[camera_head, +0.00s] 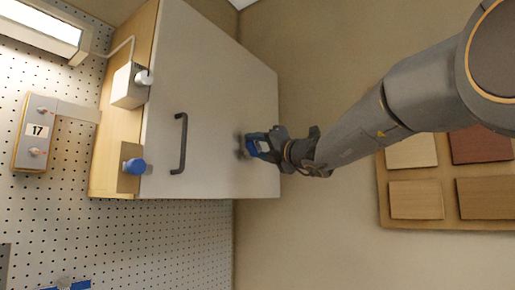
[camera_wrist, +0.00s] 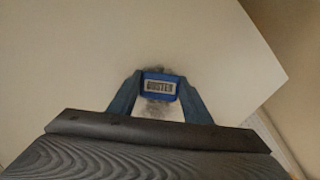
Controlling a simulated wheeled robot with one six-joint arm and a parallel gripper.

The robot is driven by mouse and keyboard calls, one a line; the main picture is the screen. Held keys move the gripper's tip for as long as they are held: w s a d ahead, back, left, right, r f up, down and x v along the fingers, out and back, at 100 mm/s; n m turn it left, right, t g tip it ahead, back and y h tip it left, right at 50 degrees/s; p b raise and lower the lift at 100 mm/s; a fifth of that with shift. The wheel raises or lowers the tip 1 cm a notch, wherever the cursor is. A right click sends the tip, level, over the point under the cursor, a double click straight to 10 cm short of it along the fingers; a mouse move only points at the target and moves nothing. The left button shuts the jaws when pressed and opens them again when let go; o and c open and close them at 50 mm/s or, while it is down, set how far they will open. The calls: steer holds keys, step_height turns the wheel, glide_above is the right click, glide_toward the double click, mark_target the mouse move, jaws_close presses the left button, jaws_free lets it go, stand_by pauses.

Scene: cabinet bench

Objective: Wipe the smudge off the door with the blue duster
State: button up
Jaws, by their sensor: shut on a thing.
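The blue duster (camera_head: 253,145) is held against or very close to the white cabinet door (camera_head: 205,75), right of the door's dark handle (camera_head: 181,143). It shows in the wrist view (camera_wrist: 159,86) with a label reading "DUSTER". My gripper (camera_head: 262,146) is shut on the duster, with its two fingers on either side of it in the wrist view (camera_wrist: 158,97). The dark grey smudge (camera_wrist: 152,72) shows on the door above and below the duster in the wrist view. It shows in the head view (camera_head: 239,148) just left of the duster. Part of the smudge is hidden behind the duster.
The door handle sticks out left of the duster. A white box (camera_head: 128,86) and a blue knob (camera_head: 135,166) sit on the cabinet's left side. A panel marked 17 (camera_head: 37,131) hangs on the pegboard. A board with wood samples (camera_head: 447,170) is at the right.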

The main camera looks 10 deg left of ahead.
steer(key=shift+s+a+f+b, duration=0.1)
steer(key=shift+s+a+b, duration=0.45)
steer(key=shift+s, duration=0.55)
steer(key=shift+s+a+b, duration=0.35)
steer(key=shift+s+b, duration=0.45)
steer(key=shift+s, duration=0.3)
steer(key=shift+s+a+f+b, duration=0.1)
steer(key=shift+s+a+b, duration=0.45)
steer(key=shift+s, duration=0.55)
steer(key=shift+r+p, duration=0.9)
steer(key=shift+r, duration=0.35)
steer(key=w+d+p, duration=0.2)
steer(key=w+d, duration=0.1)
steer(key=w, duration=0.3)
steer(key=shift+w, duration=0.35)
steer(key=shift+d+f, duration=0.1)
steer(key=shift+f, duration=0.05)
steer(key=s+d, duration=0.2)
steer(key=d, duration=0.3)
steer(key=shift+s+d, duration=0.2)
steer(key=shift+d, duration=0.05)
steer(key=shift+d, duration=0.1)
steer(key=shift+s+d, duration=0.3)
steer(key=shift+d, duration=0.35)
steer(key=shift+s+d, duration=0.25)
steer(key=shift+d, duration=0.35)
